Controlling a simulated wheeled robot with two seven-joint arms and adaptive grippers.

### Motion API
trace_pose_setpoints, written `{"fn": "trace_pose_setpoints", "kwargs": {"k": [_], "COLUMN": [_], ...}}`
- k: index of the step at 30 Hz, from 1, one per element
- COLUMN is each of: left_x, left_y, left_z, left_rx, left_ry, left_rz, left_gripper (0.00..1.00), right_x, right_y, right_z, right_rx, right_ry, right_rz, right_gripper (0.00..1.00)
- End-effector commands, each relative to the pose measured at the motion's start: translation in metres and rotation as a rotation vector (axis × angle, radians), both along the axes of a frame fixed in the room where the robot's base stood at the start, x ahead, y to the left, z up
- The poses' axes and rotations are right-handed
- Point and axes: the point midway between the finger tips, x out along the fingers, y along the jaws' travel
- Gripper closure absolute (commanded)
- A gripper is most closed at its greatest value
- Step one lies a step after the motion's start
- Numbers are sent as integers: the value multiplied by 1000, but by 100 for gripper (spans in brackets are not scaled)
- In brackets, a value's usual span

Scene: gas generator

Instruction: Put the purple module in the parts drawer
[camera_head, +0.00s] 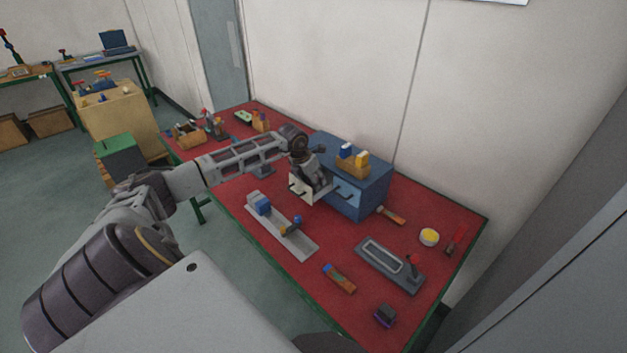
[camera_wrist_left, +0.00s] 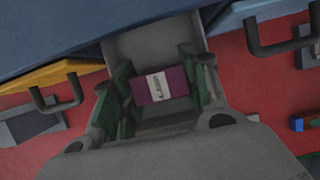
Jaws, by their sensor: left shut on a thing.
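The purple module (camera_wrist_left: 160,86), with a white label, is between the green-padded fingers of my left gripper (camera_wrist_left: 160,92), which is shut on it. In the head view my left gripper (camera_head: 309,186) points down at the front of the blue cabinet (camera_head: 365,187), over a pulled-out, pale-fronted drawer (camera_head: 304,194). The wrist view shows a grey surface (camera_wrist_left: 150,43) beyond the module, seemingly the drawer's inside. I cannot tell whether the module touches it. The gripper hides the module and most of the drawer in the head view. My right gripper is not in view.
An orange-yellow drawer front (camera_wrist_left: 55,73) and a dark handle (camera_wrist_left: 280,38) flank the gripper. A wooden holder (camera_head: 352,167) stands on the cabinet. A grey rail (camera_head: 283,232), a grey plate (camera_head: 390,263) and a small dark block (camera_head: 385,316) lie on the red tabletop (camera_head: 330,246).

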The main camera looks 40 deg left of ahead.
Motion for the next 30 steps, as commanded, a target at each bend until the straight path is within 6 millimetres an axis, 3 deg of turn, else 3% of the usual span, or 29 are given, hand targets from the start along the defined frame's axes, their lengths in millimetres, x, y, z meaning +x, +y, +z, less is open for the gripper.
{"fn": "trace_pose_setpoints", "kwargs": {"k": [3,14,23,30], "left_x": [0,0,-3,-12], "left_y": [0,0,1,2], "left_z": [-1,0,10,30], "left_rx": [0,0,1,4], "left_ry": [0,0,0,0], "left_rz": [0,0,0,-1], "left_gripper": [46,46,46,46], "right_x": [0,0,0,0], "right_y": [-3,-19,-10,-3], "right_z": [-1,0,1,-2], "right_rx": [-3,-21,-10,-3], "right_ry": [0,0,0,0], "right_rz": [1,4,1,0], "right_gripper": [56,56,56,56]}}
